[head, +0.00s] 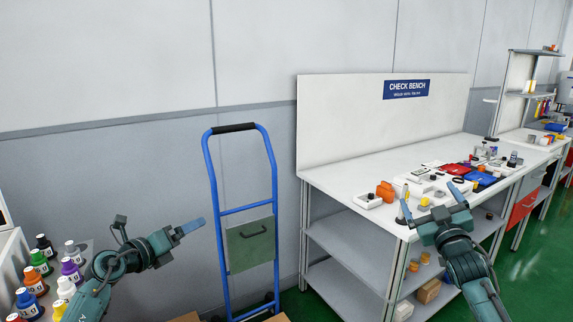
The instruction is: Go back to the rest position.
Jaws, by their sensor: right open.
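My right gripper (431,200) is at the right of the head view, by the front edge of the check bench (340,183). Its two blue-tipped fingers are spread apart with nothing held between them. It overlaps the near end of the bench in the picture; I cannot tell whether it touches anything there. My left gripper (189,228) is at the left, seen side-on and pointing right towards the blue hand truck. Its fingers line up in the view, so their opening is hidden. No object shows at its tip.
A blue hand truck (217,210) stands against the grey wall between my arms. Several bottles (69,269) with coloured caps stand at the lower left, close to my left arm. The bench holds small parts, including an orange item (385,190) and a blue tray (481,178).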

